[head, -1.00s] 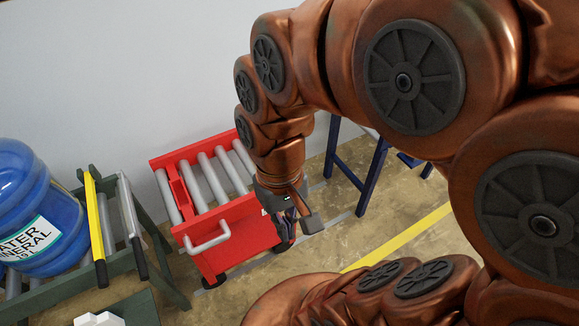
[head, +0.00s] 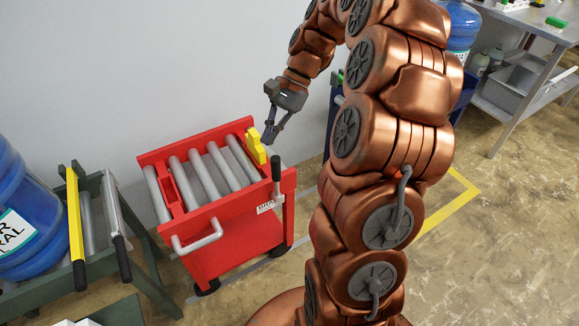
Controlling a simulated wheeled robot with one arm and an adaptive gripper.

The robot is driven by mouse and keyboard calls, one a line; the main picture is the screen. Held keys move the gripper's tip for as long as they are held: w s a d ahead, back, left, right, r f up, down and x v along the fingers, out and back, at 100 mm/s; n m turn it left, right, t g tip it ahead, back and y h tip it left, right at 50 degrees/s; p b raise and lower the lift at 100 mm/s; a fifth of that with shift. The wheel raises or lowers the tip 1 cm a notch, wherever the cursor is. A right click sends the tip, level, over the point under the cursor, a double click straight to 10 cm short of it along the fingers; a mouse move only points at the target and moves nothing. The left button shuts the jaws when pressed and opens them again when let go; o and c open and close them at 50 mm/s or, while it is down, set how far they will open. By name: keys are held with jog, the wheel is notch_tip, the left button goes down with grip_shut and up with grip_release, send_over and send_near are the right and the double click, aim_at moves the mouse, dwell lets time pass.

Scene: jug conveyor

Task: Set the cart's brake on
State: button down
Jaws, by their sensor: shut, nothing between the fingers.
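The red cart (head: 235,207) with grey rollers on top stands on the floor near the wall. A lever with a black grip (head: 276,168) stands upright at its right front corner, above a white label (head: 266,208) whose text is only partly readable. A yellow piece (head: 255,146) stands on the cart's right edge behind the lever. My gripper (head: 268,141) is shut and empty, pointing down by the cart's right edge, close to the yellow piece. I cannot tell whether it touches that piece.
A green roller stand (head: 147,282) is at the left, with a yellow bar (head: 74,225), a grey bar (head: 112,205) and a blue water jug (head: 22,240). A metal table (head: 540,22) is at the far right. Floor with a yellow line (head: 450,212) is open at right.

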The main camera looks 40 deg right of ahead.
jog(key=w+d+f+m+t+b, duration=0.1)
jog(key=d+f+m, duration=0.3)
jog(key=d, duration=0.5)
jog(key=d+f+m+t+y+b, duration=0.1)
jog(key=d+f+m+t+b, duration=0.1)
jog(key=d+f, duration=0.5)
jog(key=d+m+b, duration=0.1)
jog(key=d+m, duration=0.1)
jog(key=d, duration=0.1)
jog(key=shift+w+d+f+y, duration=0.25)
jog(key=shift+w+f+y, duration=0.05)
jog(key=shift+w+f, duration=0.1)
jog(key=shift+a, duration=0.1)
send_near(276, 179)
notch_tip(276, 179, down, 2)
jog(key=d, duration=0.2)
jog(key=shift+w+a+f+p, duration=0.1)
jog(key=shift+w+a, duration=0.2)
jog(key=shift+a, duration=0.35)
jog(key=shift+w+a+f+p, duration=0.15)
jog(key=shift+w+a, duration=0.2)
jog(key=shift+a, duration=0.25)
jog(key=shift+w+a+p, duration=0.1)
jog(key=shift+w+a, duration=0.2)
jog(key=shift+a, duration=0.35)
